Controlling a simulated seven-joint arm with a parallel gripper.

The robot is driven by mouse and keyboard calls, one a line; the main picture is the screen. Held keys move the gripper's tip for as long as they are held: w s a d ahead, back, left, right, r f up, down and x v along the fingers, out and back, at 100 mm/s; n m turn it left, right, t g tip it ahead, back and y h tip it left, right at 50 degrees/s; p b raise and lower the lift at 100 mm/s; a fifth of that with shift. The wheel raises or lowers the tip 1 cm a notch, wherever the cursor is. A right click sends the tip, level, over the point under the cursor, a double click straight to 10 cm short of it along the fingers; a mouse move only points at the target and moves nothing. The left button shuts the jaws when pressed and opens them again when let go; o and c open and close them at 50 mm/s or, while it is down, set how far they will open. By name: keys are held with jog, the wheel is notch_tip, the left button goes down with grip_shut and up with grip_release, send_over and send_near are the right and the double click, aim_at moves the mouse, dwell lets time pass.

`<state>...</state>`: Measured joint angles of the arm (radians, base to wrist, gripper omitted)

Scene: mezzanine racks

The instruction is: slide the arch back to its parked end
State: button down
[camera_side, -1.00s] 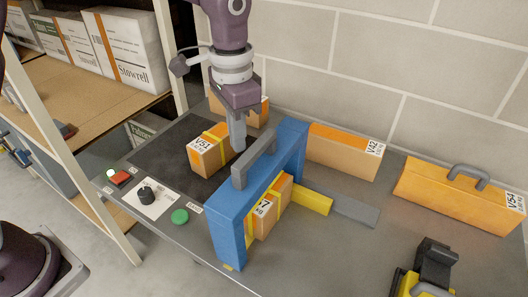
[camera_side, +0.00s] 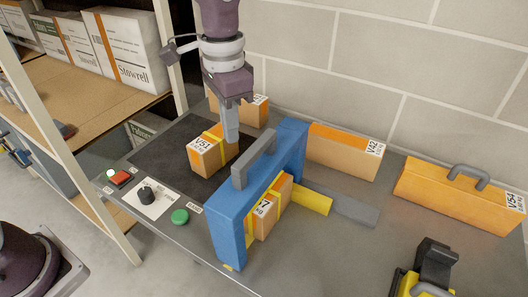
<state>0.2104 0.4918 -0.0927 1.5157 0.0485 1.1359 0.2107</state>
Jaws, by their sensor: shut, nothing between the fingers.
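The blue arch (camera_side: 232,205) stands over the grey table, with a dark grey handle (camera_side: 254,159) along its top. A box marked with a 7 (camera_side: 267,209) stands under the arch, partly hidden by its near leg. A yellow strip (camera_side: 313,201) and a grey strip (camera_side: 354,212) lie on the table to the right of the arch. My gripper (camera_side: 232,138) is shut and empty. It points down just left of and behind the handle, beside box V51, and appears apart from the handle.
Box V51 (camera_side: 208,155) stands on the dark mat (camera_side: 165,148), another box (camera_side: 256,112) behind it. Box V42 (camera_side: 343,153) and orange case V54 (camera_side: 455,195) stand along the wall. A red switch (camera_side: 120,178), black knob (camera_side: 147,194) and green button (camera_side: 180,217) lie front left. A black-and-yellow device (camera_side: 430,268) stands front right.

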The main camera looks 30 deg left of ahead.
notch_tip(320, 180, up, 8)
dwell(0.5)
jog(key=s+a+r+n+t, duration=0.1)
jog(key=s+a+r, duration=0.15)
jog(key=s, duration=0.35)
jog(key=s+a+r+n+t, duration=0.2)
jog(key=s+a, duration=0.2)
jog(key=s, duration=0.1)
jog(key=s+a+f+n+t, duration=0.1)
jog(key=s+a+f, duration=0.1)
jog(key=s, duration=0.4)
jog(key=s+a+f+n+t, duration=0.1)
jog(key=s+a+f+n, duration=0.1)
jog(key=s, duration=0.4)
jog(key=shift+s+a+f+t, duration=0.2)
jog(key=shift+s+f+t, duration=0.15)
jog(key=shift+f, duration=0.45)
jog(key=shift+r, duration=0.1)
